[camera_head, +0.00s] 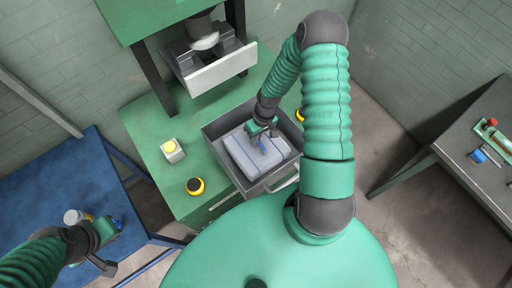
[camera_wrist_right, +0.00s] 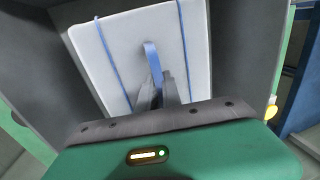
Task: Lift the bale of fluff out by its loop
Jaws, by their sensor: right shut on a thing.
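The bale of fluff (camera_head: 243,158) is a pale grey-white block with thin blue bands. It lies in a grey open bin (camera_head: 217,132) on the green bench. In the right wrist view the bale (camera_wrist_right: 100,53) shows a blue loop (camera_wrist_right: 151,56) standing up from its face. My right gripper (camera_head: 264,136) reaches down into the bin from above. In the wrist view its fingers (camera_wrist_right: 159,88) are shut on the loop. My left gripper (camera_head: 110,248) is at the lower left, over the blue table's edge; its finger opening is unclear.
The green bench (camera_head: 160,129) has a yellow-topped button box (camera_head: 172,150) and a black-and-yellow button (camera_head: 195,186) left of the bin. A press-like machine (camera_head: 213,68) stands behind the bin. The bin walls close around the bale. A blue table (camera_head: 70,175) is at left, a dark table (camera_head: 455,130) at right.

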